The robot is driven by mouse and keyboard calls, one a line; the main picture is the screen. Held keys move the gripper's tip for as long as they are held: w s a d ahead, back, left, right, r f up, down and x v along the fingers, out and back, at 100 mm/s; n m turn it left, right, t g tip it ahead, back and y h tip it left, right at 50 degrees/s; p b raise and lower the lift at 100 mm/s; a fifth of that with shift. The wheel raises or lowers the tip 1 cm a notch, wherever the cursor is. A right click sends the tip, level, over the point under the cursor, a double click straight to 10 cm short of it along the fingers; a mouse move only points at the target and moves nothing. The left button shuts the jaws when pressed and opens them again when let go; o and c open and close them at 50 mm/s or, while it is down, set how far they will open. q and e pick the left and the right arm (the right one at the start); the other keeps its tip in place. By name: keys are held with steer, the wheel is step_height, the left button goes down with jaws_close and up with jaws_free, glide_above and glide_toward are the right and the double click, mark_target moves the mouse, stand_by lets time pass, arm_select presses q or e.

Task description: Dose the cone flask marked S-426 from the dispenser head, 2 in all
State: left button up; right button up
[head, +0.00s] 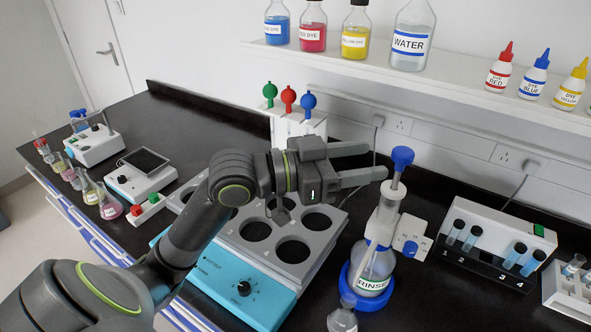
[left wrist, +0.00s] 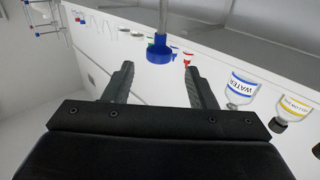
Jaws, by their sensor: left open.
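A dispenser stands on a clear bottle labelled RINSE (head: 372,272) in a blue ring base, with a white body and an upright plunger topped by a blue knob (head: 402,156). My left gripper (head: 376,161) is open and empty, its fingers pointing at the knob from the left. In the left wrist view the knob (left wrist: 160,54) shows between and beyond the fingertips, with no contact visible. A small clear cone flask (head: 342,320) stands in front of the bottle, cut by the lower picture edge; no marking is readable. My right gripper is not in view.
A grey block with round wells (head: 292,250) on a blue-fronted unit lies below my left arm. A tube rack (head: 495,240) stands right of the dispenser. A shelf (head: 440,82) with bottles runs above. Several coloured flasks (head: 109,208) stand along the left bench edge.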

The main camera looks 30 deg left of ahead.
arm_select(q)
steer(key=p+v, duration=0.5)
steer(key=v, duration=0.5)
stand_by(0.3)
steer(key=shift+s, duration=0.1)
